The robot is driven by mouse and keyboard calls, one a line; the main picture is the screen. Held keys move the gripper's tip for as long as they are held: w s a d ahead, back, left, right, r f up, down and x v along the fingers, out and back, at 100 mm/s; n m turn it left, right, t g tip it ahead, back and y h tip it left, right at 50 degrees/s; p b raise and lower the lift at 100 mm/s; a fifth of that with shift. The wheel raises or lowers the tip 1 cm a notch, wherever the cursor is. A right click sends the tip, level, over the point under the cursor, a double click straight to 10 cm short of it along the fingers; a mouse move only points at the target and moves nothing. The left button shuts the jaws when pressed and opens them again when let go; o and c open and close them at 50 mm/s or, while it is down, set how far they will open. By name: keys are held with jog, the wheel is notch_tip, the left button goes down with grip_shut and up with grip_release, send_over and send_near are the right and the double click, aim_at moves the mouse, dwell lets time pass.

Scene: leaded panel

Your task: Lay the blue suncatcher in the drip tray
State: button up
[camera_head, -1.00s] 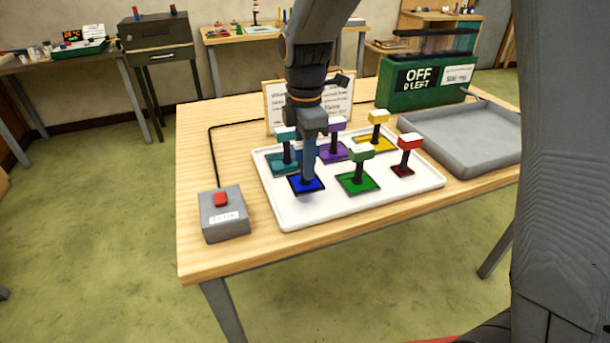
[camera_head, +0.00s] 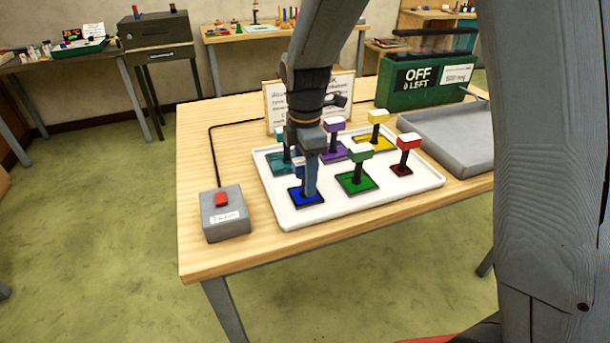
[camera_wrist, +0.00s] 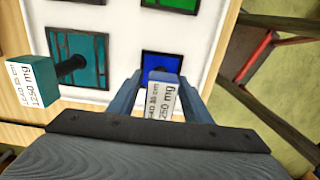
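The blue suncatcher (camera_head: 306,198) is a small dark-framed blue pane with an upright post and a labelled block on top. It lies flat at the front left of the white tray (camera_head: 292,217). My gripper (camera_wrist: 160,92) is low over it, with one finger on each side of its block (camera_wrist: 163,102). A narrow gap shows beside the block, so the fingers look open around it. In the head view my fingers hide most of the post. The grey drip tray (camera_head: 455,150) stands empty at the right, partly hidden by my arm.
Teal (camera_head: 279,164), purple (camera_head: 333,154), yellow (camera_head: 374,142), green (camera_head: 357,183) and red (camera_head: 401,170) suncatchers share the white tray. A grey box with a red button (camera_head: 224,222) is at left. A green tank (camera_head: 420,85) and a sign (camera_head: 340,85) stand behind.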

jog(key=shift+r, duration=0.1)
notch_tip(320, 180, up, 12)
jog(key=shift+r+b, duration=0.1)
jog(key=shift+b, duration=1.1)
jog(key=s+d+f+m, duration=1.4)
jog(key=s+d+m, duration=0.1)
jog(key=m, duration=0.6)
jog(key=shift+f+t, duration=0.15)
jog(key=shift+t, duration=0.25)
jog(key=shift+s, duration=0.1)
